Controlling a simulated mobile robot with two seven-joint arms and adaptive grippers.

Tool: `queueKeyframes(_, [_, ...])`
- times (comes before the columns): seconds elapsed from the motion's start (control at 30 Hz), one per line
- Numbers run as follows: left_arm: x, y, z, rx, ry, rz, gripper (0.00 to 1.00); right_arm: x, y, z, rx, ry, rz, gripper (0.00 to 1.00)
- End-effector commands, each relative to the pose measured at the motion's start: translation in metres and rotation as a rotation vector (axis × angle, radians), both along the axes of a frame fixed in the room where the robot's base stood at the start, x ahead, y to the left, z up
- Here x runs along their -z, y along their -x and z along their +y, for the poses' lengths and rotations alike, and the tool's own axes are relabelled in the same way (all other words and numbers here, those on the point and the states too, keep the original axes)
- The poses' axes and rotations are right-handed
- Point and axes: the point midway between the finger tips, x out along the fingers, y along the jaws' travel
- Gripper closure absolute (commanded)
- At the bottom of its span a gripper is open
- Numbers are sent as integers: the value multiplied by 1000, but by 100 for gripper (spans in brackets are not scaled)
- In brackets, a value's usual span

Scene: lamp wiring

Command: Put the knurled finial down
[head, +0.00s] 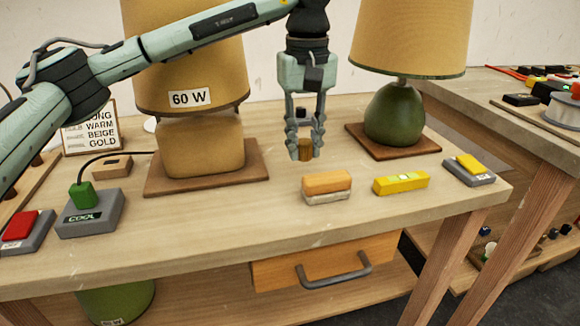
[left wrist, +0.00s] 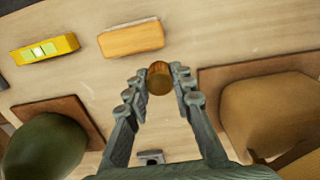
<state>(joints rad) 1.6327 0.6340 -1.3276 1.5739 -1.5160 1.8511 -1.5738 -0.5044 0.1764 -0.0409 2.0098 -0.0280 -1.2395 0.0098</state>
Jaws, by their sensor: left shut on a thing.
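The knurled finial (head: 305,150) is a small brass-brown cylinder. My left gripper (head: 306,146) points down and is shut on it, over the bench between the two lamps. In the left wrist view the finial (left wrist: 159,78) sits between the fingertips of my left gripper (left wrist: 159,80), its round end facing away from the palm. I cannot tell whether the finial touches the bench top or is just above it. My right gripper is not in view.
An orange-topped block (head: 327,185) and a yellow level (head: 401,182) lie in front on the bench (head: 240,225). The tan lamp (head: 200,150) stands left, the green lamp (head: 394,115) right. Grey switch boxes (head: 92,215) sit at the left. Bare wood lies between lamps and block.

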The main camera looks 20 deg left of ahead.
Motion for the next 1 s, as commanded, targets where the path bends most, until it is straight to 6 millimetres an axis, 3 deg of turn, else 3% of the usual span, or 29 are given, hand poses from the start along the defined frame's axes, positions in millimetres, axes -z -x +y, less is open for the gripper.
queueKeyframes(0.5, [60,1,0,0,0,1,100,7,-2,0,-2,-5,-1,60])
queueKeyframes(0.93, [66,0,0,0,1,-1,100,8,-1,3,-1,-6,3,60])
queueKeyframes(0.97, [65,0,0,0,1,-1,75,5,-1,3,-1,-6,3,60])
queueKeyframes(1.0, [65,0,0,0,1,-1,70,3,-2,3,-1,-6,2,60])
